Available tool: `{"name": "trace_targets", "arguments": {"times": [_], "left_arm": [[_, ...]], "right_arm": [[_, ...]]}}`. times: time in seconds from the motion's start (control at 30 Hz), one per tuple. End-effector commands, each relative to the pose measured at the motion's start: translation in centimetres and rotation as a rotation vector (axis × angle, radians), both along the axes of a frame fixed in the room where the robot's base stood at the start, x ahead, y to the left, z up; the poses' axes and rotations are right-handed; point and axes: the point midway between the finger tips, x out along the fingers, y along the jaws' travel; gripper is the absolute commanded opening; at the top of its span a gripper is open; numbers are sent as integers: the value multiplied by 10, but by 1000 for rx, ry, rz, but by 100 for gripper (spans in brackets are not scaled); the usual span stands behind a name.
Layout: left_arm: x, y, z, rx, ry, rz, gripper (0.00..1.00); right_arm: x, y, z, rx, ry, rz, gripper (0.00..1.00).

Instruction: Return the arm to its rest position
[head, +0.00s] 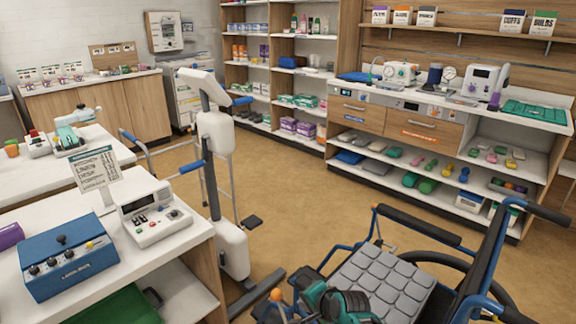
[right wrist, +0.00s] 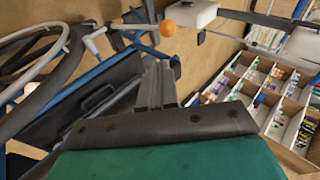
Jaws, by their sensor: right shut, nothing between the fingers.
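My right gripper (head: 338,303) is at the bottom of the head view, low in front of the wheelchair (head: 392,282) with its grey padded seat. The right wrist view shows its two grey fingers (right wrist: 157,84) close together, shut with nothing between them. The green and black gripper body fills the bottom of that view. An orange ball-shaped knob (right wrist: 168,28) appears just beyond the fingertips there; I cannot tell how far off it is. My left gripper is not in view.
A white bedside counter (head: 175,245) with a blue box (head: 68,257) and a white device stands at the left. A white lift frame (head: 215,150) stands near the middle. Stocked shelves line the back. Brown floor (head: 310,205) is clear between them.

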Motion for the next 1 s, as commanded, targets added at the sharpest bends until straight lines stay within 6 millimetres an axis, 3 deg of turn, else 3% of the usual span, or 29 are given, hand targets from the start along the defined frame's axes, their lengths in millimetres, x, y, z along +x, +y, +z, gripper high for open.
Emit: {"name": "trace_targets", "arguments": {"times": [0.13, 0.3, 0.43, 0.6, 0.8, 1.0], "left_arm": [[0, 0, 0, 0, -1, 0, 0], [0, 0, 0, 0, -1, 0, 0], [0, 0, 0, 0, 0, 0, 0], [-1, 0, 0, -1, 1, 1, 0], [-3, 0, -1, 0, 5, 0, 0], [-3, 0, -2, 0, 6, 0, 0]], "right_arm": [[-43, -31, -27, -132, -86, 70, 0], [-106, -70, -40, -351, -225, 199, 0], [-157, -94, -36, -528, -324, 315, 0], [-214, -114, -16, -738, -436, 467, 0], [-248, -123, 7, -880, -516, 577, 0], [-254, -124, 12, -905, -532, 596, 0]]}}
